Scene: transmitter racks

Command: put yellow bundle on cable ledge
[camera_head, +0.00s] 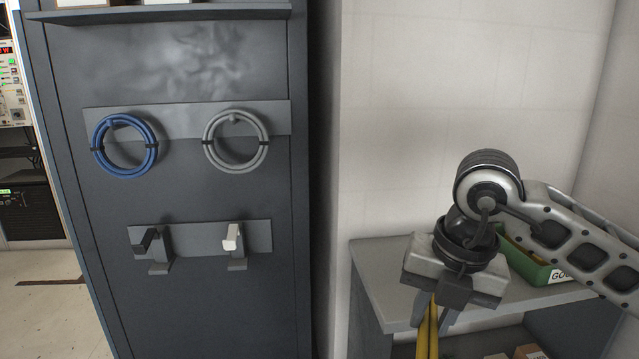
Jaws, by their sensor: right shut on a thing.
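My right gripper (434,318) comes in from the right and points down in front of the grey shelf unit. It is shut on the yellow bundle (428,338), which hangs below the fingers and runs out of the bottom of the picture. A narrow dark ledge (160,14) crosses the top of the dark cabinet, with the lower parts of pale boxes on it. I cannot tell whether this is the cable ledge. My left gripper is not in view.
A blue coil (124,170) and a grey coil (236,167) hang on the dark cabinet (190,300). Two hooks, one dark (150,244) and one white-tipped (235,242), jut out below them. A green bin (535,262) stands on the grey shelf unit (378,286), partly behind my arm.

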